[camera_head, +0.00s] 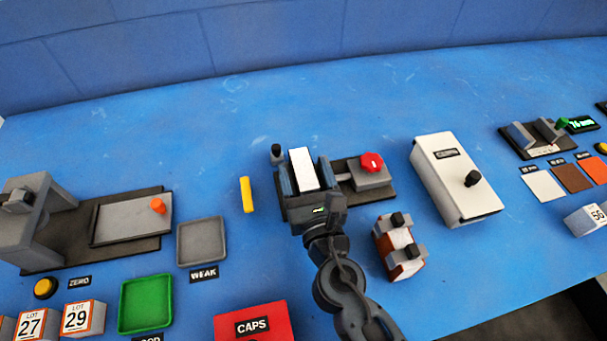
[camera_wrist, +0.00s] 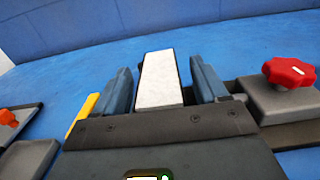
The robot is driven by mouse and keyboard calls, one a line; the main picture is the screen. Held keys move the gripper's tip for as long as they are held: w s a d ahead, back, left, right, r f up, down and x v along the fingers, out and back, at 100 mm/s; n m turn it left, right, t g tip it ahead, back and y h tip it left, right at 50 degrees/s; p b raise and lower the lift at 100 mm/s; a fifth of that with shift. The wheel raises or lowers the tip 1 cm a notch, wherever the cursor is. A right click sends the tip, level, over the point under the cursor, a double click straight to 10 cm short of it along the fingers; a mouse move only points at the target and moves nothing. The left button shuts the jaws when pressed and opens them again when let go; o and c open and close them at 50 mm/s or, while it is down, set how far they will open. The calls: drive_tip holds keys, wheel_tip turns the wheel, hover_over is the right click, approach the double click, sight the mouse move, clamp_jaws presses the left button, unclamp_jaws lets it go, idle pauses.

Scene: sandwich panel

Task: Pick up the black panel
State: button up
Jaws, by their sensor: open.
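My gripper (camera_head: 304,176) is over the middle of the blue table, beside the red-knob fixture. It also shows in the wrist view (camera_wrist: 162,85), with its two blue-grey fingers apart. A white-faced strip (camera_wrist: 160,78) lies between the fingers, with a gap on each side; it also shows in the head view (camera_head: 303,169). The gripper body hides its near end. I cannot make out a separate black panel, nor tell whether this strip belongs to it.
The red-knob fixture (camera_head: 372,171) is close on the right, and a yellow stick (camera_head: 247,195) lies left. A brown block with grey clamps (camera_head: 397,235) and a white box (camera_head: 450,170) stand to the right. A grey tray (camera_head: 202,241) is at left. The table behind is clear.

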drive_tip(key=shift+w+a, duration=0.15)
drive_tip(key=shift+w, duration=0.4)
drive_tip(key=shift+c, duration=0.3)
drive_tip(key=c, duration=1)
